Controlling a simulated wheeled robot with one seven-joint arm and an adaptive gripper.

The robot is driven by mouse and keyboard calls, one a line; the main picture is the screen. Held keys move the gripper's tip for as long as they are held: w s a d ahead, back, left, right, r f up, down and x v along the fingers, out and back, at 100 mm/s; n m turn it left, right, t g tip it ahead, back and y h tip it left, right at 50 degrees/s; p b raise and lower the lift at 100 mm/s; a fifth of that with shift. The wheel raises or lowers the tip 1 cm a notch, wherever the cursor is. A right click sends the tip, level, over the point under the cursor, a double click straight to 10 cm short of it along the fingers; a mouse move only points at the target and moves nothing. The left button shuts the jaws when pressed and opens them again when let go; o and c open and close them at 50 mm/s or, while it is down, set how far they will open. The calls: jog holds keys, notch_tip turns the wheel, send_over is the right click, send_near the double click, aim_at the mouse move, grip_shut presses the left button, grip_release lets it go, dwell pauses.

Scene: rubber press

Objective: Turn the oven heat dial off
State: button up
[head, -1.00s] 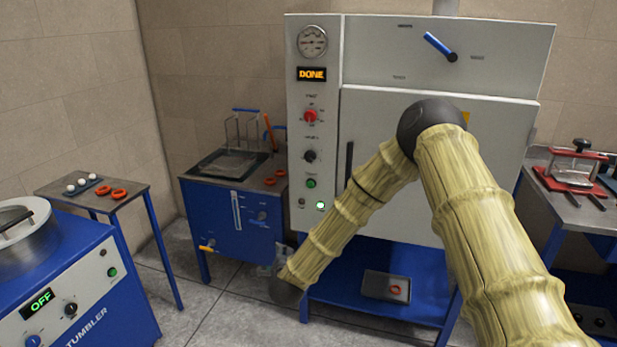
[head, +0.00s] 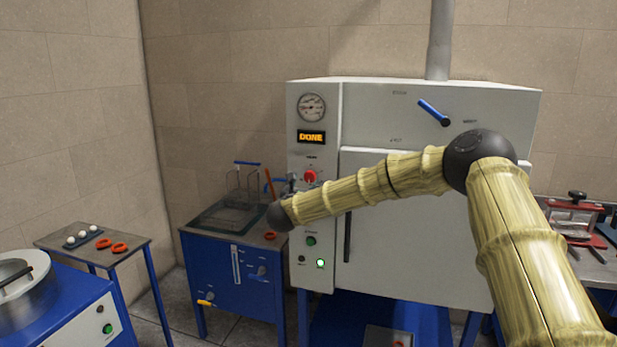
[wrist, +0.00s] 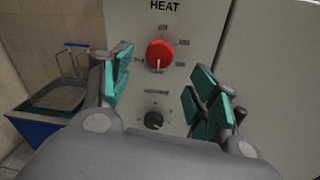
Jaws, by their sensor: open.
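The oven (head: 420,230) is a large pale grey cabinet with a display reading "DONE". Its red heat dial (head: 309,176) is on the left control panel. In the wrist view the red dial (wrist: 160,52) sits under the word "HEAT", with its white mark toward the bottom. Small labels around it are too blurred to read. My gripper (wrist: 160,78) is open and empty, its teal-padded fingers spread left and right of the dial and apart from it. In the head view my gripper (head: 280,186) shows just left of the dial, partly hidden behind my arm.
A black knob (wrist: 153,120) is below the dial. A blue lever (head: 434,112) is on the oven's upper front. A blue bath unit (head: 225,270) with a wire basket stands left of the oven. A side table (head: 80,247) holds white balls and orange rings.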

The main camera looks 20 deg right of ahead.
aim_at(309, 178)
jog(key=p+x, duration=0.3)
jog(key=x, duration=0.4)
jog(key=shift+w+d, duration=0.1)
jog(key=shift+w, duration=0.15)
jog(key=shift+f, duration=0.1)
jog(key=c, duration=1)
